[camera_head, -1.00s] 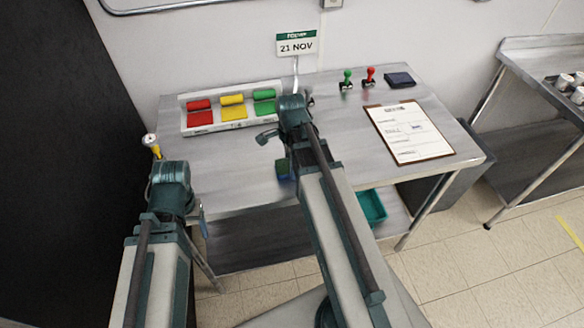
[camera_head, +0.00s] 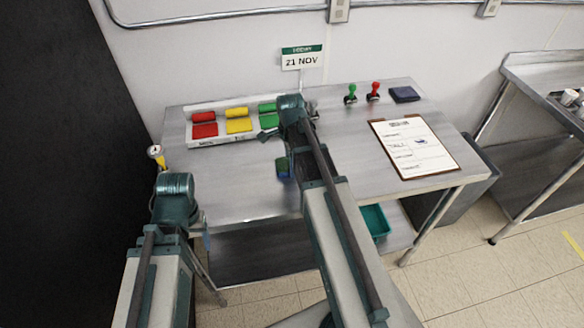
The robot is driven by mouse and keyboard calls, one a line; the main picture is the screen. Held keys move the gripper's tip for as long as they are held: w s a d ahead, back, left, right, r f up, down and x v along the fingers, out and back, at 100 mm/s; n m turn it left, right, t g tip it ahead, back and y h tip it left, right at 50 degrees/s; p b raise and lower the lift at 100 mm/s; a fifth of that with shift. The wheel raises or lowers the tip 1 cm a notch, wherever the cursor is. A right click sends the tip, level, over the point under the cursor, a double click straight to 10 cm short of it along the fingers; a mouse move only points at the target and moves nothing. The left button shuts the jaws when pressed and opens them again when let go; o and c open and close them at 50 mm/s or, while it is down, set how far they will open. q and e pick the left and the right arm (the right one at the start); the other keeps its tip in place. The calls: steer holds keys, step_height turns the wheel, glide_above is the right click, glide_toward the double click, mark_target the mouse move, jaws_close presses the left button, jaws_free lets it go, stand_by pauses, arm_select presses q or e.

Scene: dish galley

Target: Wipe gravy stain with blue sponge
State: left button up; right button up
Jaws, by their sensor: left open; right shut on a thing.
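The blue sponge (camera_head: 283,173) shows as a small blue and green block above the steel table (camera_head: 240,180), left of its middle. My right gripper (camera_head: 284,160) is shut on it, pointing down. The wrist hides much of the grip, and I cannot tell whether the sponge touches the tabletop. My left gripper (camera_head: 205,236) is open and empty near the table's front left corner, mostly hidden behind its own wrist. No gravy stain can be made out on the visible steel; my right arm covers part of the tabletop.
A tray (camera_head: 222,140) with red, yellow and green pads stands at the back left. A clipboard (camera_head: 415,148) lies at the right. Two stamps (camera_head: 350,95) and a dark pad (camera_head: 405,94) are at the back. A date sign (camera_head: 302,58) stands behind. A teal bin (camera_head: 375,222) sits below.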

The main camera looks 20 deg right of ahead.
steer(key=shift+r, duration=0.1)
step_height(320, 180, up, 6)
steer(key=p, duration=0.6)
steer(key=shift+s, duration=0.1)
stand_by(0.3)
step_height(320, 180, up, 3)
steer(key=p, duration=0.3)
stand_by(0.5)
